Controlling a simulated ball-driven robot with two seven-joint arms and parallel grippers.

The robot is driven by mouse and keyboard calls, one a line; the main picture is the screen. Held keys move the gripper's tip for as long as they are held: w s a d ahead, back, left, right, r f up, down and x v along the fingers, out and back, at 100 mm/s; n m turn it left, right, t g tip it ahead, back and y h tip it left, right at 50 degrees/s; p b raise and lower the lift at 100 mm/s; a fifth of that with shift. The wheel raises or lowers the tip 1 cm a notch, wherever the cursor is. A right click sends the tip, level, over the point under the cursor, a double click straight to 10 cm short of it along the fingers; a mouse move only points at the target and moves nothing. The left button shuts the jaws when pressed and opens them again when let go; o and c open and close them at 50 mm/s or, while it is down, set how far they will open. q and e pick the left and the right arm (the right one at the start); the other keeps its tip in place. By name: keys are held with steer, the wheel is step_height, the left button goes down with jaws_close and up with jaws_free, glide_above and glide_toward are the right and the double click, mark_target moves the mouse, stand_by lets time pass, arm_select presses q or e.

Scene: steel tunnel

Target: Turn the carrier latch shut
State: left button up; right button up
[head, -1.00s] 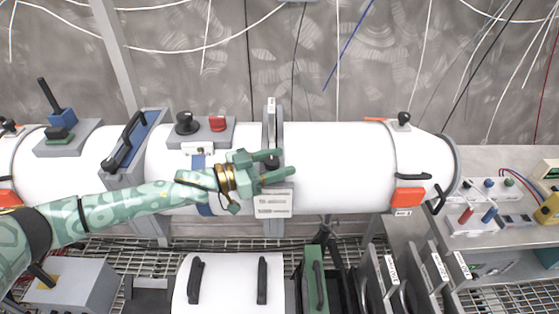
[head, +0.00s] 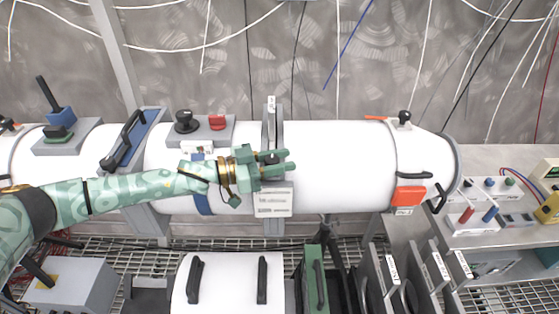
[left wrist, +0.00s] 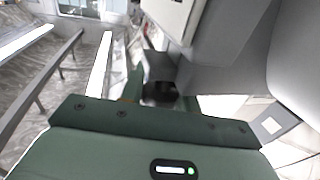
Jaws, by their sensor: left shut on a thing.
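A grey upright collar (head: 272,118) crosses the white horizontal tube, with a label plate (head: 272,203) below. My left gripper (head: 284,162) reaches from the left to the front of this collar. Its two green fingers point right and are shut on a small dark part there, which I take to be the carrier latch. In the left wrist view this latch (left wrist: 160,92) shows as a dark round end on a grey block between the fingers. The fingers hide most of it in the head view, so its turn angle cannot be read. My right gripper is not in view.
The white tube (head: 335,165) runs across the view. A grey panel with a black knob (head: 185,122) and a red switch (head: 217,122) sits left of the collar. An orange block (head: 408,196) is at the right.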

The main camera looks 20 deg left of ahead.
arm_select(q)
steer(key=o, duration=1)
steer(key=shift+c, duration=0.2)
steer(key=shift+a, duration=0.1)
steer(key=v, duration=1.6)
steer(key=shift+b, duration=0.4)
steer(key=shift+s+a, duration=0.1)
